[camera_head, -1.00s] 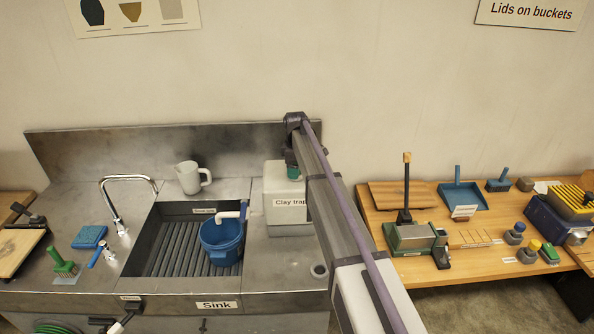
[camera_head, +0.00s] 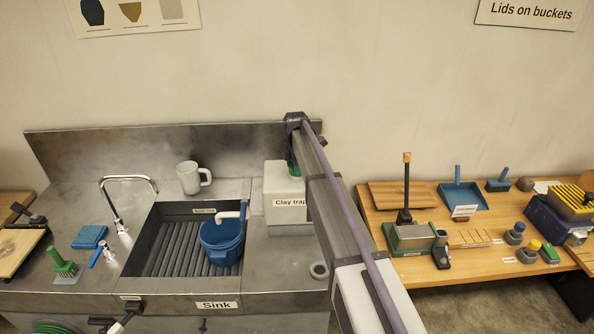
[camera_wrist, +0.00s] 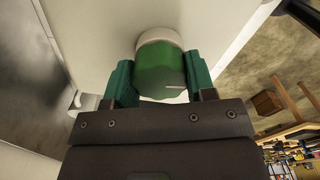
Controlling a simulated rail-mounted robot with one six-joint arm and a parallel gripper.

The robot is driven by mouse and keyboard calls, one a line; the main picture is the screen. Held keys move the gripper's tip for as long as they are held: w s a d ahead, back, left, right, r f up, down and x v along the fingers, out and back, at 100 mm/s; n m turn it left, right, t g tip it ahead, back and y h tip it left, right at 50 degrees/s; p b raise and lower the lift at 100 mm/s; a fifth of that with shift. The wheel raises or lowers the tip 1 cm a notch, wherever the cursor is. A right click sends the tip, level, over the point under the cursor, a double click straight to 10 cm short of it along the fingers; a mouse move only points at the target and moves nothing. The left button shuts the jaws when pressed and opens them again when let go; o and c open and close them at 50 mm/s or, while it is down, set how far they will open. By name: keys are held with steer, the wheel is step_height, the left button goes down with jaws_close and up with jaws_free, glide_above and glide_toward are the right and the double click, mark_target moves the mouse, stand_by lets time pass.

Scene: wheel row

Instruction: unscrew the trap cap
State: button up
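The clay trap (camera_head: 283,185) is a white box with a "Clay trap" label, standing on the steel counter to the right of the sink. Its round green trap cap (camera_wrist: 160,70) sits against a pale collar (camera_wrist: 158,37) in the wrist view, with a short white mark on its face. My gripper (camera_wrist: 160,78) has one green finger on each side of the cap, and both appear to touch it. In the head view my arm hides most of the gripper and the cap; only a bit of green shows above the box.
The sink (camera_head: 145,262) holds a blue bucket (camera_head: 222,240) with a white pipe. A white jug (camera_head: 190,178) stands behind the sink, and a chrome faucet (camera_head: 115,200) on its left. A wooden bench (camera_head: 440,262) with tools lies to the right.

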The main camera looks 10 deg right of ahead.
steer(key=o, duration=0.5)
step_height(320, 180, up, 7)
steer(key=p, duration=0.7)
steer(key=shift+r, duration=0.15)
